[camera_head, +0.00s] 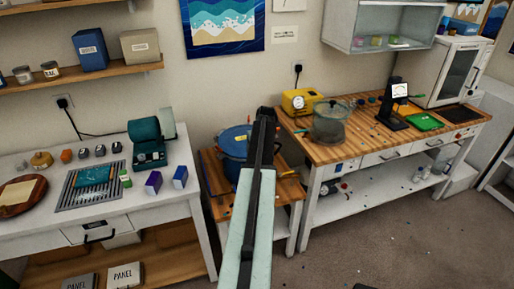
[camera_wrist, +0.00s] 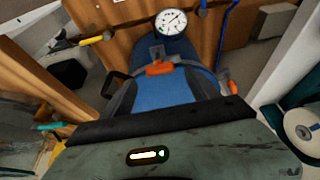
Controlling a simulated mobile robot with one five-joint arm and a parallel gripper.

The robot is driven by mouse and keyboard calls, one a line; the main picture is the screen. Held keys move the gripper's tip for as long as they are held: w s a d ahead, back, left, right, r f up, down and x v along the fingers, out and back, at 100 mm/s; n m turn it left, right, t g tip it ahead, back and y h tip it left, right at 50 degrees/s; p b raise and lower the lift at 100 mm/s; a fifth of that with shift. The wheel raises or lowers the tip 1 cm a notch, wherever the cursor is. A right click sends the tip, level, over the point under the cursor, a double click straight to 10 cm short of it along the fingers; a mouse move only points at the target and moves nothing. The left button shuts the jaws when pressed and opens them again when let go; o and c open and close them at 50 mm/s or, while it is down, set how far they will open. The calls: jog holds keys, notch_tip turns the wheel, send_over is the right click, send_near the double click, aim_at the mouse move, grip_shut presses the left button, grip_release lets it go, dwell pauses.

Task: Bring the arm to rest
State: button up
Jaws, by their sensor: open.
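My arm rises from the bottom middle of the head camera view, a pale green link leading to a dark end section. My gripper (camera_head: 265,115) is at its upper end, in front of the low wooden stand and beside the blue pot (camera_head: 233,142) in the picture. It is open, and I see nothing held in it. The finger shapes are hard to make out. In the wrist view, the blue pot (camera_wrist: 165,92) lies beyond a dark bar and a grey-green housing of mine, with a round dial gauge (camera_wrist: 171,22) above it.
The left white bench (camera_head: 25,232) carries a teal machine (camera_head: 149,145), a metal rack (camera_head: 75,196) and small boxes. The right wooden-topped bench (camera_head: 360,147) holds a yellow gauge unit (camera_head: 301,101) and a clear chamber (camera_head: 331,125). Open floor (camera_head: 390,235) lies at right.

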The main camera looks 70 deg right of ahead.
jog(key=p+v, duration=0.2)
jog(key=v, duration=0.2)
